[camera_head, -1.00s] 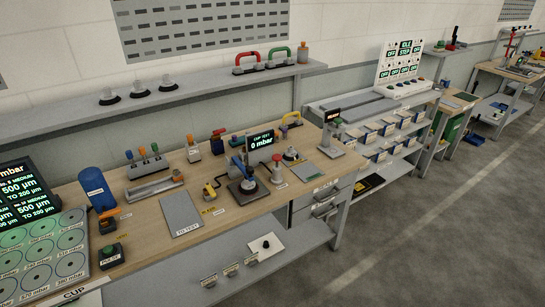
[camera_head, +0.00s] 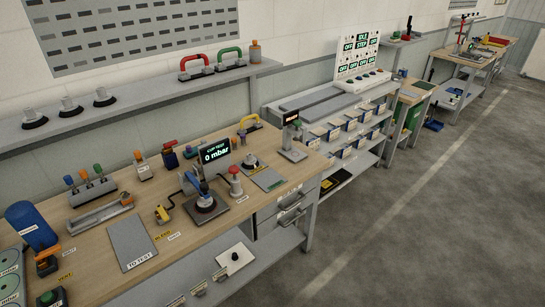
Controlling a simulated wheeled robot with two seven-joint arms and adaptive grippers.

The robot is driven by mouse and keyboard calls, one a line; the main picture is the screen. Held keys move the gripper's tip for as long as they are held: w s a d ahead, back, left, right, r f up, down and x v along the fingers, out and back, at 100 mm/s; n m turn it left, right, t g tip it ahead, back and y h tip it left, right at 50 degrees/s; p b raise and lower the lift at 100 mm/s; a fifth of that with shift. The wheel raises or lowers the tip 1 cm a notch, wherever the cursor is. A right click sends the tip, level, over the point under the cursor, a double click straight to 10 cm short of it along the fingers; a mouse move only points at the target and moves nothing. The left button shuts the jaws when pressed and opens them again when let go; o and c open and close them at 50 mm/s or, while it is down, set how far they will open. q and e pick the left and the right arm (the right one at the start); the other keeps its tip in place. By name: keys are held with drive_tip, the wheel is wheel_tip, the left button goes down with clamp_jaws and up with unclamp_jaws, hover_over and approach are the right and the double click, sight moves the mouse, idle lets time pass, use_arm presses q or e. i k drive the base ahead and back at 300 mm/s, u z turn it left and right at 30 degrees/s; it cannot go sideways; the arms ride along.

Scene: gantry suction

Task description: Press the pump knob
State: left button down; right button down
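No knob carries a readable pump label, so I cannot tell for sure which one is the pump knob. A red-topped knob on a pale post (camera_head: 235,184) stands upright on the wooden bench (camera_head: 105,275). Just left of it is a test stand with a blue part over a dark round base (camera_head: 206,210). Behind them a small display (camera_head: 216,152) reads 0 mbar. A green button on a dark box (camera_head: 52,298) and an orange-topped dark box (camera_head: 45,263) sit at the lower left. Neither of my grippers is in view.
A grey TO TEST plate (camera_head: 131,243) lies flat on the bench. A blue cylinder (camera_head: 31,225) and a rack of coloured levers (camera_head: 91,190) stand left. A grey shelf (camera_head: 150,104) runs behind. The floor (camera_head: 420,220) at right is clear.

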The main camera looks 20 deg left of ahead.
sight(233, 169)
drive_tip(key=z, duration=0.1)
drive_tip(key=i, duration=1.05)
drive_tip(key=u, duration=0.45)
